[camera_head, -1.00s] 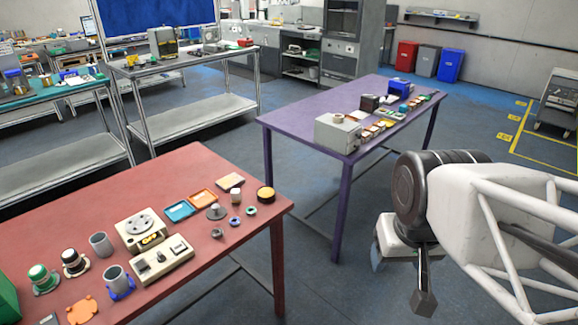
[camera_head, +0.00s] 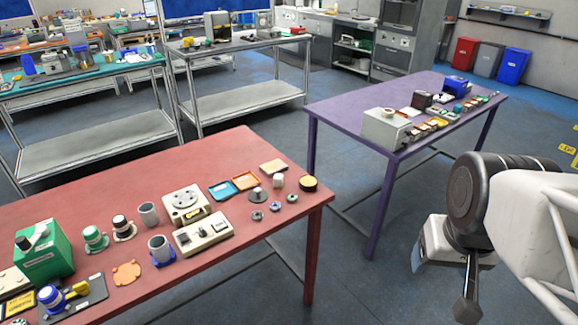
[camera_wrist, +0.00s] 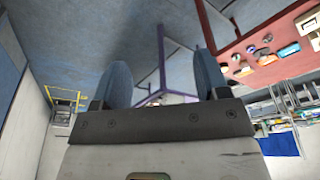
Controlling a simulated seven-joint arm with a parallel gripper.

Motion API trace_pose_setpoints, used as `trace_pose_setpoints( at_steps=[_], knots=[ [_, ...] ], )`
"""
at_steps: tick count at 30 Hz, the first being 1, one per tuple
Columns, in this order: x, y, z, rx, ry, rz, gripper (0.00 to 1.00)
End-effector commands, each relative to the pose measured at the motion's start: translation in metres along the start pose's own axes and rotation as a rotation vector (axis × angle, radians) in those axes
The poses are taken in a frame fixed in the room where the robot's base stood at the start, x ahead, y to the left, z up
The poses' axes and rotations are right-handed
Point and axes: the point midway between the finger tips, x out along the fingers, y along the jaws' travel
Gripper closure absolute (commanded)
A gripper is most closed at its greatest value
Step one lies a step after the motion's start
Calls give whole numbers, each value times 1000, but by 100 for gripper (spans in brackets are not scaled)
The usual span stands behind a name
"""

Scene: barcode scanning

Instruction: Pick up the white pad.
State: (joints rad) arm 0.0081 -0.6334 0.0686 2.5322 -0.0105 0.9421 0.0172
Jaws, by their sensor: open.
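My gripper (camera_wrist: 163,78) shows in the wrist view as two blue-grey fingers standing well apart with nothing between them. In the head view my arm hangs over the floor at the right, away from both tables. A small flat white piece (camera_head: 410,112) lies on the purple table, just behind the grey-white box; it may be the white pad, but it is too small to be sure. A small white round piece (camera_head: 278,181) also stands on the red table.
The red table (camera_head: 110,185) in front holds cups, a green box (camera_head: 44,252), cream devices and trays. The purple table (camera_head: 340,105) holds the grey-white box (camera_head: 387,129), a blue box (camera_head: 456,86) and several small parts. Open floor lies between them.

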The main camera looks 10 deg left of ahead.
Motion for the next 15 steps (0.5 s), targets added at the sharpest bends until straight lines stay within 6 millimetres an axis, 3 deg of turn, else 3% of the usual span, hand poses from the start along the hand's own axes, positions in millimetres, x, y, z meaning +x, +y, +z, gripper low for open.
trace_pose_setpoints(
  at_steps=[8,15],
  knots=[
    [0,-1,-4,-8,-1,-1,32],
    [-2,-7,-30,-72,-12,-5,32]
  ],
)
